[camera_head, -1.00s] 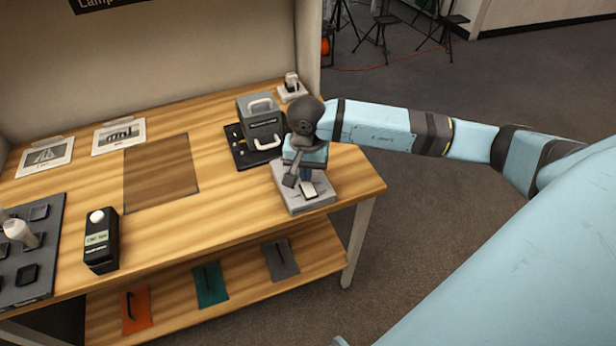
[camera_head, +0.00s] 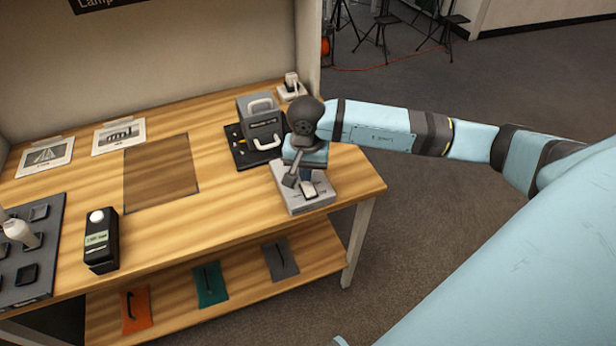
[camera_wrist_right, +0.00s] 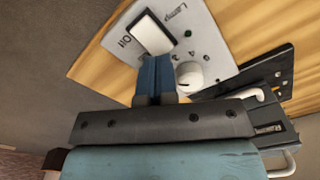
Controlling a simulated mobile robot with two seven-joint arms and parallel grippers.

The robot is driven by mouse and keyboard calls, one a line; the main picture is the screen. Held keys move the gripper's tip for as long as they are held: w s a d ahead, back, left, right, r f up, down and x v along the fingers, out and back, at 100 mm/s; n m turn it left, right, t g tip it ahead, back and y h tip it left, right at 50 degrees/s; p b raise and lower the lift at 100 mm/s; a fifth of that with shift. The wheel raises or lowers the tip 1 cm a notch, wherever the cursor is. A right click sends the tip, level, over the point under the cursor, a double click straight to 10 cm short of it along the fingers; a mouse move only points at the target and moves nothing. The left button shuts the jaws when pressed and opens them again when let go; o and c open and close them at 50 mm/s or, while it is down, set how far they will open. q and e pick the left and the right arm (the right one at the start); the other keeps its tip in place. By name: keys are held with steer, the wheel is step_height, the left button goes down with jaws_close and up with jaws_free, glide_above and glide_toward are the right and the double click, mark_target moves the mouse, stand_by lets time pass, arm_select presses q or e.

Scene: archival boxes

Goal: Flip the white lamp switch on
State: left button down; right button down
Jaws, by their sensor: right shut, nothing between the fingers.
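The white lamp switch (camera_head: 309,189) is a rocker on top of a light grey box (camera_head: 291,203) at the right front of the table. In the right wrist view the white rocker (camera_wrist_right: 153,32) lies just beyond my fingertips, on the grey box face (camera_wrist_right: 204,38) marked "Lamp". My right gripper (camera_head: 305,174) is over the box. Its blue fingers (camera_wrist_right: 156,60) are shut together and empty, close to the rocker's edge; contact cannot be told. My left gripper is out of view.
A dark grey case with a handle (camera_head: 261,117) stands behind the box on a black mat (camera_head: 240,160). A black device with a white knob (camera_head: 101,246) and a dark tray (camera_head: 44,267) are at left. The table middle is clear.

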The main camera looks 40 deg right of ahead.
steer(key=shift+f, duration=0.15)
steer(key=shift+f+b, duration=0.45)
steer(key=shift+b, duration=0.1)
steer(key=shift+f+b, duration=0.4)
steer(key=shift+f, duration=0.05)
stand_by(0.3)
steer(key=shift+f, duration=0.3)
stand_by(0.3)
steer(key=shift+r, duration=0.85)
steer(key=shift+r+p, duration=0.85)
steer(key=shift+r, duration=0.85)
steer(key=shift+r+p, duration=0.4)
steer(key=shift+r, duration=0.6)
